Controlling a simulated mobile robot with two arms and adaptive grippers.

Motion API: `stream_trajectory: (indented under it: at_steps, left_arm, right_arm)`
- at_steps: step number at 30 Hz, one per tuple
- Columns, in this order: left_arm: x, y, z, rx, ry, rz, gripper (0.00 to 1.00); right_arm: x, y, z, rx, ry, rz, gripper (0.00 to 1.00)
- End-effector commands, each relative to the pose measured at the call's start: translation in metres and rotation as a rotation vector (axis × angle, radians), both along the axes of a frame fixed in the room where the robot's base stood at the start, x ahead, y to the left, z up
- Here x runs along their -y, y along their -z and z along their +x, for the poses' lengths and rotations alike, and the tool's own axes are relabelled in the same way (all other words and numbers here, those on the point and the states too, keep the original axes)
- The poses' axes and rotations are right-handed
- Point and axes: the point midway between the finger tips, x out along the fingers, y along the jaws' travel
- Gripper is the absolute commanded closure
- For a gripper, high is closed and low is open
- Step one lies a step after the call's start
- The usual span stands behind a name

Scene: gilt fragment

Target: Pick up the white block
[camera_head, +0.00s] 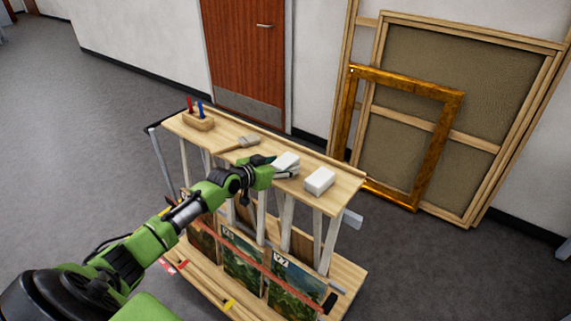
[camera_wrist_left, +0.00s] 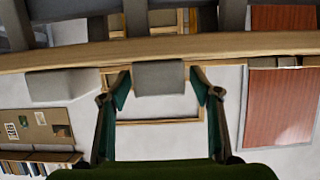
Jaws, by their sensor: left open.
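Two white blocks rest on the wooden top of the cart (camera_head: 348,190). One white block (camera_head: 287,159) is at my left gripper (camera_head: 284,169), partly hidden by it in the head view. The other white block (camera_head: 320,181) lies to its right, near the end of the top. In the left wrist view, which appears upside down, my left gripper (camera_wrist_left: 160,84) is open. Its two fingers stand on either side of one block (camera_wrist_left: 158,78), with a small gap visible on each side. The other block (camera_wrist_left: 58,84) is to the left there, outside the fingers. My right gripper is not in view.
A brush (camera_head: 240,144) and a wooden holder (camera_head: 198,121) with red and blue items sit further left on the top. Pictures (camera_head: 297,285) stand in the rack below. A gold frame (camera_head: 438,145) and large canvases lean on the wall behind.

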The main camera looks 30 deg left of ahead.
Motion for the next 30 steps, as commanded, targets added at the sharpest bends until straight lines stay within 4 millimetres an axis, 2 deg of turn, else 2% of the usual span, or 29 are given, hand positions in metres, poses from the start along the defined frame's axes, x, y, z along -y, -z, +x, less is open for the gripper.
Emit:
stream_trajectory:
  at_steps: [7,11,23,27,30]
  left_arm:
    - [0.000,0.001,0.001,0.000,0.000,0.001,0.42]
    - [0.000,0.001,0.001,-0.001,0.000,0.001,0.76]
    - [0.000,0.000,0.001,0.000,0.000,0.001,0.77]
    - [0.000,-0.006,0.001,0.000,0.002,0.002,0.77]
    - [0.000,-0.018,0.001,0.004,0.002,0.004,0.77]
  right_arm:
    - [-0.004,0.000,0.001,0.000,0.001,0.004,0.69]
    - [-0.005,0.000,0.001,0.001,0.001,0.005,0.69]
    - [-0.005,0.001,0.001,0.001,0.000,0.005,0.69]
    - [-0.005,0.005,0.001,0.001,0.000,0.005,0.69]
    - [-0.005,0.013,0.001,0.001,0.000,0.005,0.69]
